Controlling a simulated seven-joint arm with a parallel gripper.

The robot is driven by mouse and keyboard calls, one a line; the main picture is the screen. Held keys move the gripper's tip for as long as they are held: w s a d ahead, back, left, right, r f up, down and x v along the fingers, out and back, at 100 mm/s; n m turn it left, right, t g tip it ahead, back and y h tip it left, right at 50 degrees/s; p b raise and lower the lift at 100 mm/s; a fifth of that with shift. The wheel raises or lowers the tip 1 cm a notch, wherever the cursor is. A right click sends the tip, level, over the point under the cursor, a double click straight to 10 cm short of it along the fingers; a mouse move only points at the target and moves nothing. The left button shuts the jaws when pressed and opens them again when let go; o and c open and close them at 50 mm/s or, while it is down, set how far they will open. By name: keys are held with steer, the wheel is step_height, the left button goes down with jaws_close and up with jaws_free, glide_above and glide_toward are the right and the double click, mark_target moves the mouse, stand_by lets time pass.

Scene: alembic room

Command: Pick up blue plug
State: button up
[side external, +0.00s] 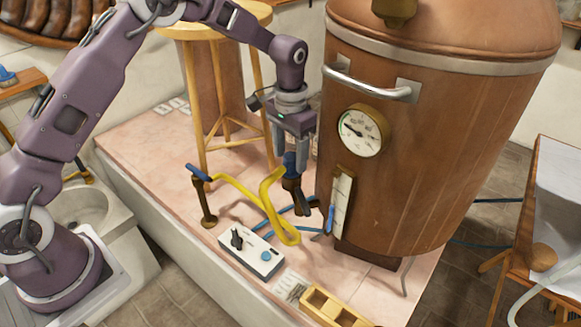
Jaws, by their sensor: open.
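My gripper (290,148) points down in front of the copper boiler, its fingers open. A blue piece (290,163) shows just below and between the fingertips, above a dark brass fitting (294,192); I cannot tell whether the fingers touch it. Another small blue piece (331,219) stands upright at the lower end of the white scale on the boiler. A blue handle (198,172) sits on a brass tap to the left. I cannot tell for sure which blue piece is the plug.
The copper boiler (450,150) with a round gauge (362,131) stands close on the right. A yellow hose (268,195) loops below my gripper. A white control box (251,253) and wooden tray (333,308) lie in front. A yellow stool (202,100) stands behind.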

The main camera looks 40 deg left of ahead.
step_height(320, 180, down, 2)
steer(key=shift+f, duration=0.1)
jaws_close()
steer(key=r, duration=0.7)
steer(key=shift+a+r, duration=0.1)
steer(key=shift+a, duration=0.2)
steer(key=a, duration=1.7)
steer(key=shift+a, duration=0.25)
